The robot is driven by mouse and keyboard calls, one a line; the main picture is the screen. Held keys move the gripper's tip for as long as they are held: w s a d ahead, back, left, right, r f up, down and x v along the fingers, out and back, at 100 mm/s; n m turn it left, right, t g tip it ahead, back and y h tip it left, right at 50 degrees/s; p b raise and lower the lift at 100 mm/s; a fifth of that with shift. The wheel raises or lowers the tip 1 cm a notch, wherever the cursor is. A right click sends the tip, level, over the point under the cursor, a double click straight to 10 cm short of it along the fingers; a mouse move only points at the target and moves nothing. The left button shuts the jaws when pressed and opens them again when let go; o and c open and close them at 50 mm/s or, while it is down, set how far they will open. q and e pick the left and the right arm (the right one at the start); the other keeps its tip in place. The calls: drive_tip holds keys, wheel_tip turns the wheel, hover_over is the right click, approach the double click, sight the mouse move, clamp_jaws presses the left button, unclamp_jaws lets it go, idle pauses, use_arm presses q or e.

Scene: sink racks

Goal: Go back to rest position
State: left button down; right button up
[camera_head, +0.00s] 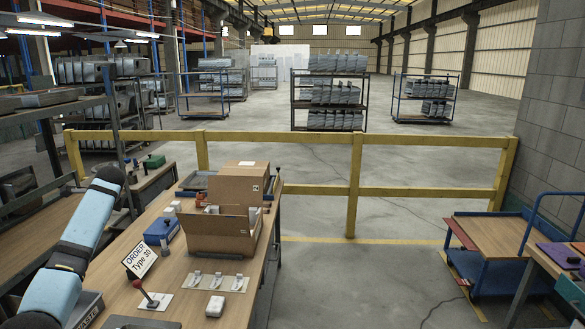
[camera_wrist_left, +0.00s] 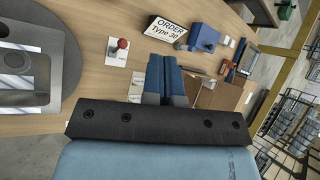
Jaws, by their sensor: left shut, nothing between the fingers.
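My left gripper (camera_wrist_left: 166,72) shows in the left wrist view with its two blue fingers together and nothing between them. It is over the wooden workbench, just below the "ORDER Type 30" sign (camera_wrist_left: 166,31) in that picture. In the head view my left arm (camera_head: 75,250) comes in at the left edge, light blue with black joints, angled up beside the bench; I cannot make out its fingers there. My right gripper is in neither view.
The workbench (camera_head: 190,290) carries the sign (camera_head: 140,260), a red-knobbed lever (camera_head: 148,298), a blue box (camera_head: 162,229) and cardboard boxes (camera_head: 240,184). A yellow railing (camera_head: 355,185) stands behind. A blue cart (camera_head: 490,240) is at right; the floor between is clear.

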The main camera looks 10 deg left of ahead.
use_arm(q)
drive_tip(key=w+d+r+n+t, duration=0.3)
drive_tip(key=w+r+n+t, duration=0.85)
drive_tip(key=n+t, duration=0.25)
drive_tip(key=s+d+f+m+g+h, duration=0.1)
drive_tip(key=s+d+f+h, duration=0.15)
drive_tip(key=d+f, duration=0.5)
drive_tip(key=s+d+f+m+h, duration=0.1)
drive_tip(key=s+d+f, duration=0.35)
drive_tip(key=f, duration=0.55)
drive_tip(key=s+d+f+m+g+h, duration=0.1)
drive_tip(key=s+d+f+h, duration=0.15)
drive_tip(key=d+f, duration=0.55)
drive_tip(key=s+d+f+m+g+h, duration=0.1)
drive_tip(key=s+d+f+h, duration=0.1)
drive_tip(key=s+d+f, duration=1.2)
drive_tip(key=s+d+f+g+h, duration=0.1)
drive_tip(key=s+d, duration=0.3)
drive_tip(key=s, duration=0.6)
drive_tip(key=s+d+f+g+h, duration=0.1)
drive_tip(key=s+d+f, duration=0.2)
drive_tip(key=s, duration=0.7)
drive_tip(key=s+d+f+g, duration=0.1)
drive_tip(key=s+d, duration=0.4)
drive_tip(key=s, duration=0.5)
drive_tip(key=shift+d+f+n+h, duration=0.3)
drive_tip(key=shift+f+h, duration=0.1)
drive_tip(key=shift+s, duration=0.1)
